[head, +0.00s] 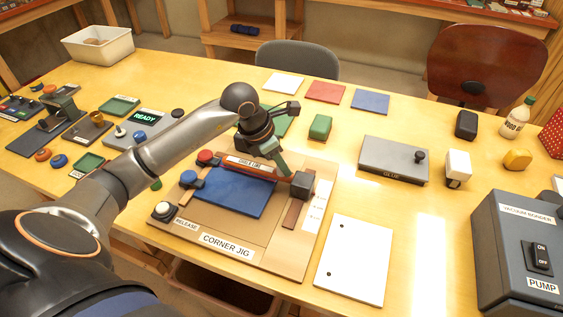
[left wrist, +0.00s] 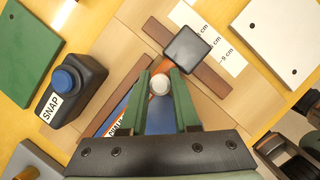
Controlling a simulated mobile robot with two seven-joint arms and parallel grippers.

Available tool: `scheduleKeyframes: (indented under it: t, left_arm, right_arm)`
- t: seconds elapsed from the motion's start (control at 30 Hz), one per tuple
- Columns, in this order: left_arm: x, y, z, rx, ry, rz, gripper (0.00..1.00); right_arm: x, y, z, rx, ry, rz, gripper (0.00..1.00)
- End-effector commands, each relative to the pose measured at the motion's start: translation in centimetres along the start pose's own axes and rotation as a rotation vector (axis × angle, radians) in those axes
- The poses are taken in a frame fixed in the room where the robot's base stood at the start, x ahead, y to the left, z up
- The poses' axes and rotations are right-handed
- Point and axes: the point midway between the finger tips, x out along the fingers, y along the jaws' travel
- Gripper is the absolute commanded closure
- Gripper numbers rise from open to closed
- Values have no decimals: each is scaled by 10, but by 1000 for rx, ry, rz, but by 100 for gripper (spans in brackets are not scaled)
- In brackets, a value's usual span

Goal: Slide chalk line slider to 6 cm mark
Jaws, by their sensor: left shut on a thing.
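My left gripper (head: 277,166) is over the corner jig (head: 230,259), and its green fingers show in the left wrist view (left wrist: 162,92). They are shut on a small round white knob (left wrist: 160,85) at the end of the red-orange chalk line bar (head: 250,164). A dark block (head: 302,184), which I take for the slider, sits just beyond the fingertips on a brown rail (head: 291,213). It also shows in the left wrist view (left wrist: 186,49). White cm labels (head: 316,207) lie beside the rail. The block's exact mark cannot be told.
A blue panel (head: 234,194) lies on the jig. Red-topped (head: 207,158) and blue-topped (head: 189,180) blocks stand at its left. A SNAP block (left wrist: 72,92) is left of my fingers. A white board (head: 354,258) lies right, and a grey GLUE box (head: 393,160) stands beyond.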

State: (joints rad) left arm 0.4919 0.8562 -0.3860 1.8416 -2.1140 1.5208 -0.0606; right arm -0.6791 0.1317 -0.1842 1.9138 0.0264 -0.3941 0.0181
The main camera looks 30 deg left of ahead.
Motion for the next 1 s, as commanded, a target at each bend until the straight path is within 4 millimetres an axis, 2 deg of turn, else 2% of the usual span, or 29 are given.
scheduleKeyframes:
  t: [0.03,0.17,1.0]
  left_arm:
    - [0,0,0,0,-1,0,88]
    - [0,0,0,0,-1,0,100]
    - [-1,0,1,0,-2,1,100]
  right_arm:
    - [0,0,0,0,0,0,50]
    - [0,0,0,0,1,0,50]
    - [0,0,-1,0,1,0,50]
